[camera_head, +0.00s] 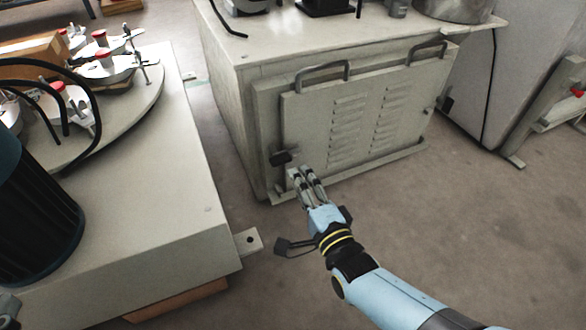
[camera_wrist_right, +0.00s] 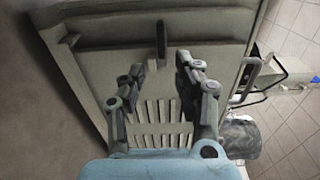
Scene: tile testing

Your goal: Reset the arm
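My right arm, light blue with black and yellow bands, reaches up from the lower right of the head view. Its right gripper (camera_head: 307,172) is in front of the lower left part of the grey cabinet's louvred door (camera_head: 362,108). In the right wrist view the two finger groups of this gripper (camera_wrist_right: 161,66) stand apart with nothing between them, so it is open and empty. The louvred panel (camera_wrist_right: 160,108) shows behind the fingers. I cannot tell whether the fingertips touch the cabinet. My left gripper is not in view.
A pale machine table (camera_head: 150,210) with a round plate carrying red-topped fixtures (camera_head: 100,52) stands at the left. The grey cabinet (camera_head: 232,105) has handles and a dark latch (camera_head: 280,157). Brown floor (camera_head: 500,230) is clear at the right.

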